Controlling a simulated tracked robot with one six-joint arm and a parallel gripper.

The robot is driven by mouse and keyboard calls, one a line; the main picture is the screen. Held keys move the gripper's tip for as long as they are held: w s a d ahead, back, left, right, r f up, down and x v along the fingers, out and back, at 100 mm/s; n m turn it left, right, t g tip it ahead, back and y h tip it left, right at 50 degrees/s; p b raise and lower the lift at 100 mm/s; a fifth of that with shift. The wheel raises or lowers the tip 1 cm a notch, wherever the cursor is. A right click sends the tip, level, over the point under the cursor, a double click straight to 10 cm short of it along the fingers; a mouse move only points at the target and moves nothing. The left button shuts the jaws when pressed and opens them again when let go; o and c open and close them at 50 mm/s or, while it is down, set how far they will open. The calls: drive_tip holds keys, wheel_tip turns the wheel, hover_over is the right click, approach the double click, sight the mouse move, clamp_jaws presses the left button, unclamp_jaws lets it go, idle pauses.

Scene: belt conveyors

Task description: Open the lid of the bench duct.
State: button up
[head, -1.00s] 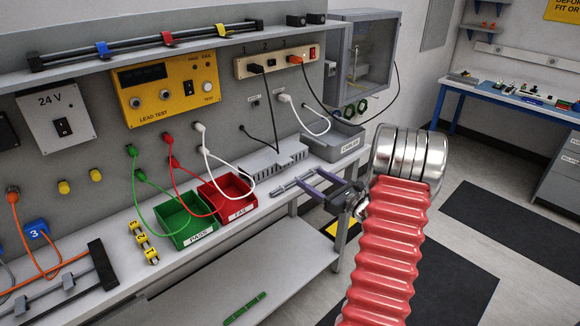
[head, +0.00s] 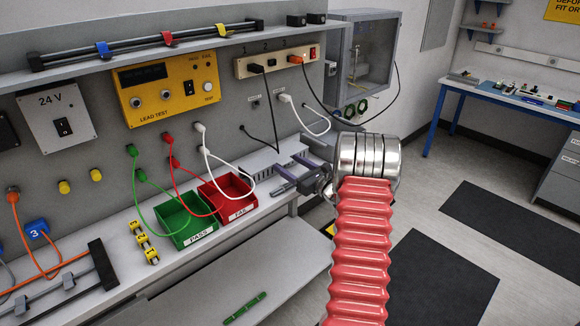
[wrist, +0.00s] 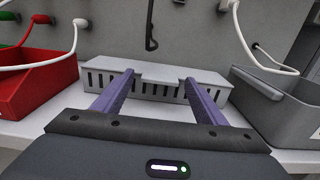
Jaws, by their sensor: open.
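The bench duct (wrist: 160,90) is a long, low, light-grey box with slots along its front, standing on the bench against the grey back panel. Its pale lid (wrist: 150,70) lies on top, looks shut and has a notch in its front edge. My gripper (head: 287,164) is open and empty, its two purple fingers pointing toward the duct. In the wrist view my gripper's fingers (wrist: 159,76) overlap the duct's front and lid edge, one to each side of the middle. I cannot tell whether they touch it. In the head view my gripper and arm hide the duct's right part.
A red bin (head: 228,195) and a green bin (head: 187,218) stand left of the duct, with looping leads. A grey bin (wrist: 277,105) stands close on its right. A black cable (wrist: 151,25) hangs above the lid, and a white lead (wrist: 245,30) loops at the right.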

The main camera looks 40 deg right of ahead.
drive_tip(key=shift+c, duration=0.6)
drive_tip(key=c, duration=1.4)
drive_tip(key=shift+a, duration=0.1)
